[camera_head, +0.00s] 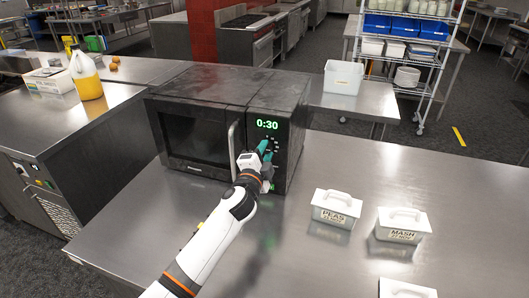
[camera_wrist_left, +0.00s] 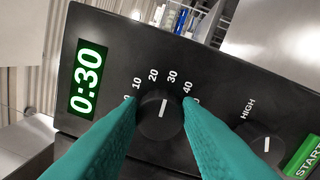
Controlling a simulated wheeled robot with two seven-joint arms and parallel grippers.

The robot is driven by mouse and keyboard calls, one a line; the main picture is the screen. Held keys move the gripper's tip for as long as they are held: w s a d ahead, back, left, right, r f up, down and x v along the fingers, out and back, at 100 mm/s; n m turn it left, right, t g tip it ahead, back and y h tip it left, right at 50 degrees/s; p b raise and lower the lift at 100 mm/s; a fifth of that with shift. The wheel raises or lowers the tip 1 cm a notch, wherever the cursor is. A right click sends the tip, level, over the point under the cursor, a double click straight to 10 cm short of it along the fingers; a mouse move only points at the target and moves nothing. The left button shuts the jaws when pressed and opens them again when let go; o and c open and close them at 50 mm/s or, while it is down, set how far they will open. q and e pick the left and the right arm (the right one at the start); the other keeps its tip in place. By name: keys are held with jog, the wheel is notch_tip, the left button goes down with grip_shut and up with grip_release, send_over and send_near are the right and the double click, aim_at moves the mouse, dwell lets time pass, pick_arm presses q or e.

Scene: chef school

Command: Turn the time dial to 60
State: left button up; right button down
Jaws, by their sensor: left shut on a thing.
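A black microwave (camera_head: 205,130) stands on the steel counter, its door closed and its green display (camera_head: 267,125) reading 0:30. The display (camera_wrist_left: 88,75) also shows in the left wrist view. The black round time dial (camera_wrist_left: 160,117) has a white pointer mark and numbers around it; 10, 20, 30 and 40 are readable. The fingers hide the lower numbers. My right gripper is out of view.
A second knob (camera_wrist_left: 262,143) marked HIGH and a green START button (camera_wrist_left: 303,157) sit beside the time dial. White lidded boxes labelled PEAS (camera_head: 336,207) and MASH (camera_head: 402,225) stand on the counter at right. Bare counter (camera_head: 300,265) lies in front.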

pick_arm(q)
jog(key=m, duration=0.4)
jog(key=shift+m+p, duration=0.4)
jog(key=m+p, duration=0.1)
jog(key=m, duration=0.3)
jog(key=shift+a+m, duration=0.1)
jog(key=shift+m, duration=0.3)
jog(key=m+p, duration=0.2)
jog(key=m, duration=0.2)
jog(key=m+p, duration=0.2)
jog(key=m, duration=0.3)
jog(key=shift+w+a+f+m+g+h, duration=0.1)
jog(key=shift+a+f+m+g+h, duration=0.05)
jog(key=shift+m+g+h, duration=0.2)
jog(key=o, duration=1)
